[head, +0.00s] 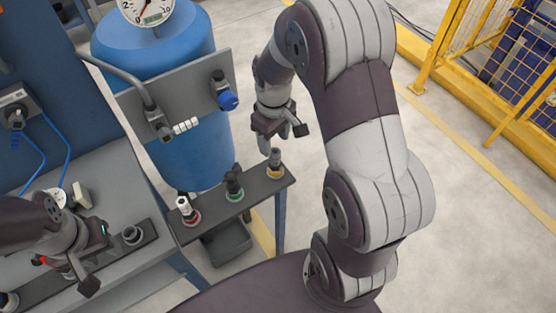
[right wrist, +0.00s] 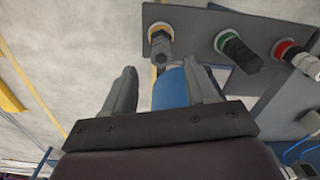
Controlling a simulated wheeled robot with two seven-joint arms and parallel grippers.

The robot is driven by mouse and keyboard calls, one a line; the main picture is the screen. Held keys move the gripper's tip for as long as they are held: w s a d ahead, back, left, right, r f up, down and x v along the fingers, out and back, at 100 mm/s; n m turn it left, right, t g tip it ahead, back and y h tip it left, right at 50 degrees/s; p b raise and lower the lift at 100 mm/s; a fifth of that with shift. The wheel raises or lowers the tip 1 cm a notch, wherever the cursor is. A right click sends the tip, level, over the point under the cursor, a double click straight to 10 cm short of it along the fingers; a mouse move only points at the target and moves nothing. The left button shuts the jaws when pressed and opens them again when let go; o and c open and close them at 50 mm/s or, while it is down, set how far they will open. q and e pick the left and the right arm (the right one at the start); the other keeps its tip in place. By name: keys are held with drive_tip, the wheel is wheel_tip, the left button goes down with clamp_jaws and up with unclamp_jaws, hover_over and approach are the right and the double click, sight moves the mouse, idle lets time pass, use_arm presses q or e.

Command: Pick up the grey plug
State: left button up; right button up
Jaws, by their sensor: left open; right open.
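A grey plug (head: 276,158) stands upright in a yellow-ringed socket at the right end of a narrow dark shelf (head: 256,193). It also shows at the top of the right wrist view (right wrist: 161,46). My right gripper (head: 281,128) is open and empty, above the grey plug and apart from it. In the right wrist view the plug lies beyond the gap between the fingers (right wrist: 163,82). My left gripper (head: 70,268) is open at the lower left, over the grey bench, and partly cut off by my forearm.
A dark plug (head: 233,183) in a green ring and a light-topped plug (head: 187,210) in a red ring stand on the same shelf. A blue tank (head: 185,70) with a gauge and a plate with a blue knob (head: 226,97) stand behind.

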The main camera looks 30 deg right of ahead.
sight(275, 151)
drive_tip(key=f, duration=0.6)
drive_tip(key=shift+s+f, duration=0.25)
drive_tip(key=shift+f, duration=0.1)
clamp_jaws()
wheel_tip(275, 151, up, 4)
drive_tip(key=s+d+r, duration=0.5)
drive_tip(key=s+r, duration=0.2)
drive_tip(key=s, duration=0.3)
drive_tip(key=shift+d, duration=0.3)
drive_tip(key=shift+s+r, duration=0.1)
drive_tip(key=shift+r, duration=0.05)
